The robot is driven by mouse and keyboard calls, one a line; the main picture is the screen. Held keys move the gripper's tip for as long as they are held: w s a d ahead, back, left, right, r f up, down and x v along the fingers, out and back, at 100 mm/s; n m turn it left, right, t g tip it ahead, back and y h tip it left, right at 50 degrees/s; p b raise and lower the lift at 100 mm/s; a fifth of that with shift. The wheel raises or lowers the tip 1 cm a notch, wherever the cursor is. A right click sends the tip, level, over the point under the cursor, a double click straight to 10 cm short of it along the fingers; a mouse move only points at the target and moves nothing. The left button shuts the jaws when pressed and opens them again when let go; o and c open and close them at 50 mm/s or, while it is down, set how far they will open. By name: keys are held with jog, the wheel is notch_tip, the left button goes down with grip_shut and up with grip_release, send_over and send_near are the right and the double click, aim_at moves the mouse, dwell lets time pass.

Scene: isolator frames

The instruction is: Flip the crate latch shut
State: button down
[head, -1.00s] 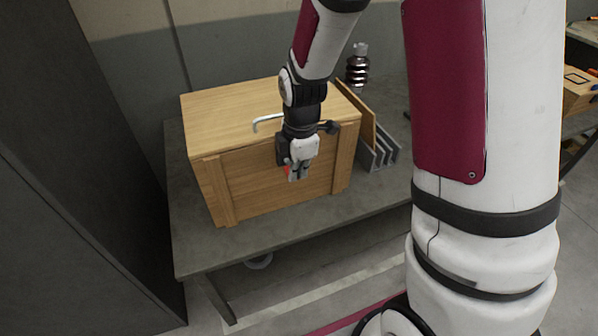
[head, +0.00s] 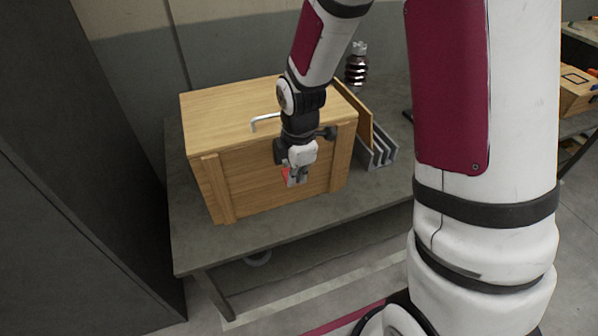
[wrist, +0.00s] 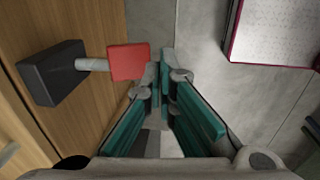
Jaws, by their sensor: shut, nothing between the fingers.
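The wooden crate (head: 265,172) stands on a grey table with its lid (head: 225,107) down. The latch is at the crate's front and shows in the wrist view as a black block (wrist: 52,75), a short grey pin (wrist: 92,64) and a red tab (wrist: 128,61). In the head view the red tab (head: 288,176) is partly hidden by my gripper (head: 297,181). My gripper is shut and empty in front of the crate. In the wrist view its fingertips (wrist: 165,68) are right beside the tab's right edge; I cannot tell whether they touch.
A grey slotted rack (head: 378,152), a leaning wooden board (head: 352,108) and a dark ribbed object (head: 356,68) stand right of the crate. The tabletop (head: 290,222) in front is clear. A dark cabinet (head: 85,170) stands left.

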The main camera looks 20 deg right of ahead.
jog(key=s+r+p, duration=0.1)
jog(key=s+r, duration=0.4)
jog(key=r, duration=0.6)
jog(key=shift+p, duration=0.3)
jog(key=s+d+r+m+t, duration=0.2)
jog(key=s+r+m+t, duration=0.1)
jog(key=s+r+m, duration=1.2)
jog(key=shift+s+r+m+t, duration=0.3)
jog(key=shift+s+m, duration=0.95)
jog(key=shift+m, duration=0.25)
